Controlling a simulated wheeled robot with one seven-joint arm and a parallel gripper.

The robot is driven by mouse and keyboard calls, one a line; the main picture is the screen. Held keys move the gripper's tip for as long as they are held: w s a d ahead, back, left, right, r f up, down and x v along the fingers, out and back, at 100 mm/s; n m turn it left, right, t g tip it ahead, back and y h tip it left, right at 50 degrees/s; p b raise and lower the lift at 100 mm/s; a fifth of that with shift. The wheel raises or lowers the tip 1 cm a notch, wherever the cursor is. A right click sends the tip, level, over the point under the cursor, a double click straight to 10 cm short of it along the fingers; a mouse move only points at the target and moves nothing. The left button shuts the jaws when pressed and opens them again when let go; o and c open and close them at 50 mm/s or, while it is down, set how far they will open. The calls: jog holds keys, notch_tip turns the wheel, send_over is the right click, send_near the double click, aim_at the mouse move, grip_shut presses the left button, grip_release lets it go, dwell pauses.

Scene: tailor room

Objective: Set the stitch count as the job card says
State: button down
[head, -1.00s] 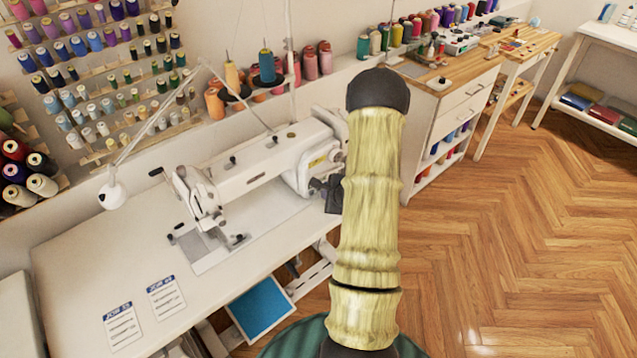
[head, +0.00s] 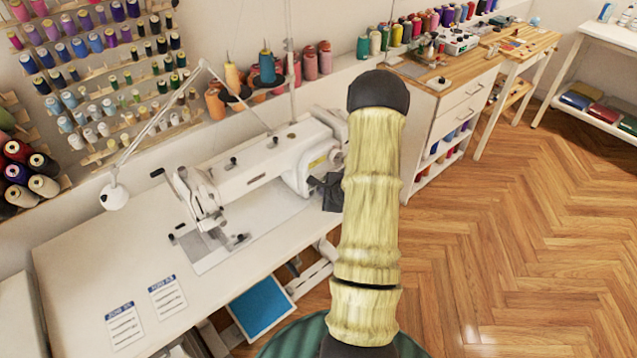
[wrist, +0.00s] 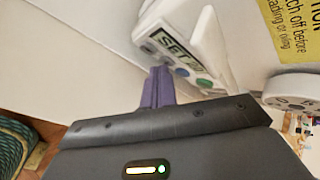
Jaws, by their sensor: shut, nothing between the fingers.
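In the wrist view a white control panel (wrist: 206,35) has a small display (wrist: 178,44) showing "SET" and a digit or so that I cannot read. Coloured buttons, among them a green one (wrist: 194,57) and a blue one (wrist: 181,71), lie below it. My gripper (wrist: 161,71) is shut and empty, its purple fingers at the panel's lower edge near the buttons; I cannot tell whether they touch. In the head view my arm covers the panel. Two job cards, the left one (head: 124,326) and the right one (head: 168,297), lie on the table; their text is too small to read.
A white sewing machine (head: 262,165) stands on the white table (head: 78,262). A yellow warning label (wrist: 295,25) and a round white part (wrist: 293,92) are near the panel. Thread spools fill the wall rack. A drawer cabinet (head: 463,105) stands right; the wooden floor (head: 530,240) is clear.

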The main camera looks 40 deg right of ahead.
jog(key=shift+s, duration=0.15)
jog(key=shift+s+p, duration=0.3)
jog(key=shift+s, duration=0.2)
jog(key=shift+d, duration=0.1)
jog(key=shift+s+d+p, duration=0.2)
jog(key=shift+s+p, duration=0.4)
jog(key=shift+s, duration=2.4)
jog(key=shift+a+f, duration=0.1)
dwell(0.4)
